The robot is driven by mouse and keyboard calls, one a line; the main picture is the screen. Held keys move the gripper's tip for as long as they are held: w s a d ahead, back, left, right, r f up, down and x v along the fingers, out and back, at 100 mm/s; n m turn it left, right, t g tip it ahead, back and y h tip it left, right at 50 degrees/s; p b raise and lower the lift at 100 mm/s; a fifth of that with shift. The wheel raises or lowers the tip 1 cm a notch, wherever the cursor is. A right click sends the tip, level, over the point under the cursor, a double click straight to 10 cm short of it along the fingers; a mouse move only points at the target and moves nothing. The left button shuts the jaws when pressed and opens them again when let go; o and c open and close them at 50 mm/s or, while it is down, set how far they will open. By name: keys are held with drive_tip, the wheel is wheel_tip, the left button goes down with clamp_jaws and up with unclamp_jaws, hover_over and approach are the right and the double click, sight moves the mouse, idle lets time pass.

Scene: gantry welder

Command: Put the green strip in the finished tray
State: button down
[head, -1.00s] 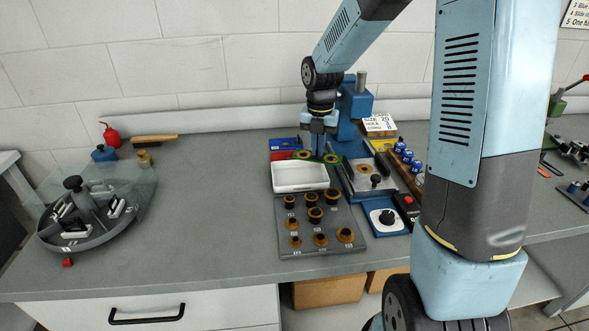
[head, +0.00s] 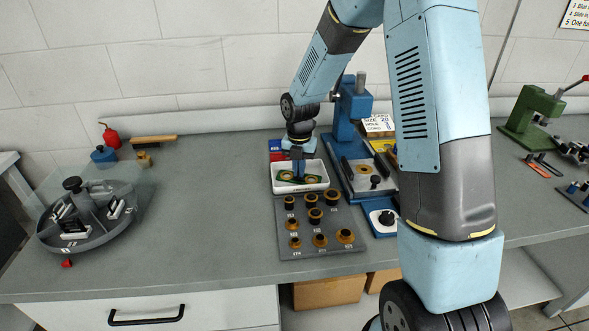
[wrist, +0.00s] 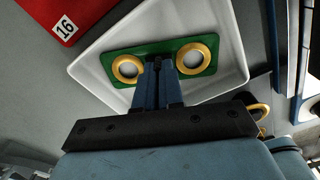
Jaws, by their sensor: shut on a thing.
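The green strip (wrist: 158,50) has two yellow rings set in it, one near each end. My gripper (wrist: 158,68) is shut on its middle, between the rings. The strip also shows in the head view (head: 286,178), where my gripper (head: 298,178) points down over the tray. The white tray (wrist: 228,95) lies under the strip, which appears within the tray's outline. The tray also shows in the head view (head: 284,189). I cannot tell whether the strip touches the tray floor.
A grey board (head: 275,238) with several brown-and-black ringed pieces stands in front of the tray. A red box marked 16 (wrist: 50,15) is beside the tray. A blue press (head: 352,108) stands to the right. A round grey carousel (head: 115,222) is at the left, with clear bench between.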

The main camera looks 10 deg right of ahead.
drive_tip(key=c, duration=1.3)
unclamp_jaws()
drive_tip(key=shift+o, duration=0.2)
wheel_tip(320, 180, up, 12)
drive_tip(key=shift+r, duration=0.2)
